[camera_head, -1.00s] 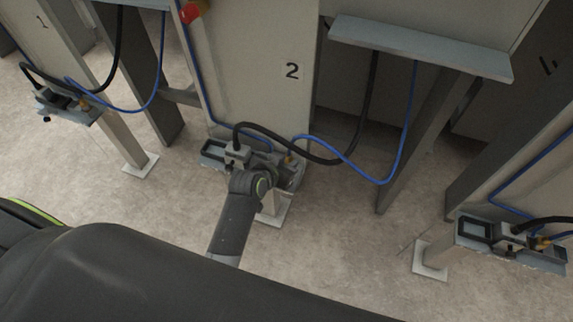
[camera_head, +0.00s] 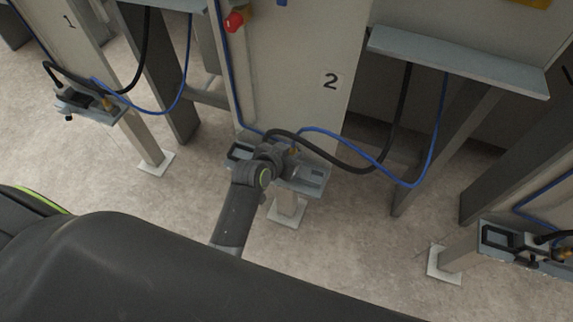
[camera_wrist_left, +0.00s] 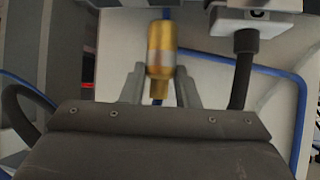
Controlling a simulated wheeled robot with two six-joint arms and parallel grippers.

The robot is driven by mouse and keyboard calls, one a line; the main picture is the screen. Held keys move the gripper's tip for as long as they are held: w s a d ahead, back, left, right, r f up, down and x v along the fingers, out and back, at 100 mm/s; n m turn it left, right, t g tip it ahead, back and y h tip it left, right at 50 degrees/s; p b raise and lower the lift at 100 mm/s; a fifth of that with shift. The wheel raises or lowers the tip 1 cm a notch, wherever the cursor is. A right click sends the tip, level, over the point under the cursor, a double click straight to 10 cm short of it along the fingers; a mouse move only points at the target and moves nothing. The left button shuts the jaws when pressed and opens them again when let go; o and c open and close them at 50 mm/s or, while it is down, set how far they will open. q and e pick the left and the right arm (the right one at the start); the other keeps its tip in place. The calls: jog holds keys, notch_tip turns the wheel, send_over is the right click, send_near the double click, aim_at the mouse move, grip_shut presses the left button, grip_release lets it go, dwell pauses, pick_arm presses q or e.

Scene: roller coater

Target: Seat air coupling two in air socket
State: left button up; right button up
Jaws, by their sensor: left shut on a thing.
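My left gripper (camera_wrist_left: 160,88) is shut on a brass coupling, air coupling two (camera_wrist_left: 161,50), which sits between its two grey fingers in the left wrist view. In the head view my left gripper (camera_head: 285,154) is at the grey bracket (camera_head: 312,177) of station 2, largely hidden behind my wrist. I cannot make out the air socket clearly in either view. My right gripper is not in view.
A black hose (camera_head: 330,158) loops over the bracket beside the blue one. In the left wrist view a black hose fitting (camera_wrist_left: 246,42) stands right of the coupling. Similar brackets stand at station 1 (camera_head: 92,108) and at the right (camera_head: 520,246). The floor (camera_head: 345,250) in front is clear.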

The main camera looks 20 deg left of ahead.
pick_arm(q)
jog(key=shift+d+f, duration=0.2)
jog(key=shift+f, duration=1.05)
notch_tip(320, 180, down, 2)
jog(key=shift+f+b, duration=0.25)
jog(key=shift+b, duration=0.25)
jog(key=shift+f, duration=0.3)
jog(key=shift+r, duration=0.1)
jog(key=shift+f, duration=0.2)
jog(key=o, duration=1)
jog(key=shift+o, duration=0.2)
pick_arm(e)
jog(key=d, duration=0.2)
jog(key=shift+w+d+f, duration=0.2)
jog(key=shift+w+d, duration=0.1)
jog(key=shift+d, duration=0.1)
